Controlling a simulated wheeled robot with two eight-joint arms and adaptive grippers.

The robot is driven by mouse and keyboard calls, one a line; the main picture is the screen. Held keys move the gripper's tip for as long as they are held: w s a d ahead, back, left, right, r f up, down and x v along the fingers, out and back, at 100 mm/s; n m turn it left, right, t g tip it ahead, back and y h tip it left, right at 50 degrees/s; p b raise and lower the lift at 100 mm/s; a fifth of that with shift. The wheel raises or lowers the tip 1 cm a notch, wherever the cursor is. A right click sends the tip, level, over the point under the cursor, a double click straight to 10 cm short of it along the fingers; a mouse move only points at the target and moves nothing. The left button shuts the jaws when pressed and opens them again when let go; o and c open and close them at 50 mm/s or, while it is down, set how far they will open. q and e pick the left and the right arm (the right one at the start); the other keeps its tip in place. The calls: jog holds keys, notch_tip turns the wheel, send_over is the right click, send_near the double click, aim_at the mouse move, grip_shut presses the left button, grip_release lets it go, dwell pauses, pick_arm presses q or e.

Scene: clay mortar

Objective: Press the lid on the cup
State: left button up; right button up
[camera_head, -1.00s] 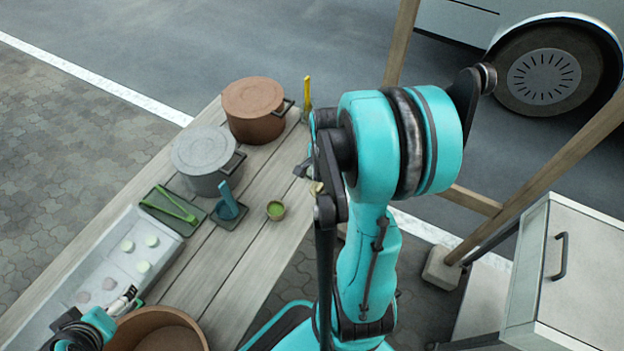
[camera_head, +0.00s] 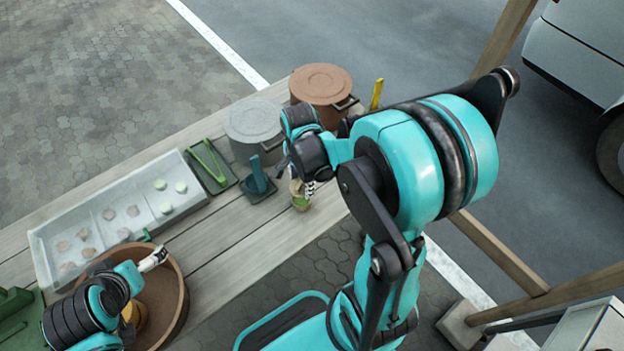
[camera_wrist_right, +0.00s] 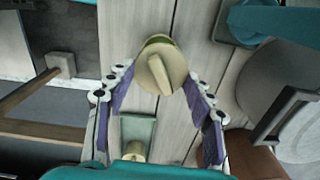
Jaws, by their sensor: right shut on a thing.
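The small cup (camera_head: 300,204) with green showing stands near the table's right edge. My right gripper (camera_head: 302,185) is directly above it and partly hides it. In the right wrist view, a beige round lid with a raised ridge (camera_wrist_right: 159,73) sits between the purple-padded fingers of my right gripper (camera_wrist_right: 156,85). Green shows just past the lid's upper edge, at the cup. The lid is over or against the cup; I cannot tell if they touch. My left gripper (camera_head: 153,260) is over the brown bowl (camera_head: 178,310); its finger gap is unclear.
Behind the cup stand a blue-green holder (camera_head: 258,185), a green tray (camera_head: 212,168), a grey lidded pot (camera_head: 252,125) and a brown lidded pot (camera_head: 321,85). A pale compartment tray (camera_head: 60,235) lies left. Bare planks (camera_head: 235,235) lie between bowl and cup.

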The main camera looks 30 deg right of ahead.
jog(key=shift+f+b, duration=2.05)
jog(key=shift+f, duration=0.55)
jog(key=shift+f+b, duration=0.55)
jog(key=shift+b, duration=0.05)
dwell(0.4)
jog(key=o, duration=1.3)
jog(key=shift+r, duration=0.1)
jog(key=shift+r+p, duration=2.5)
jog(key=shift+r, duration=0.5)
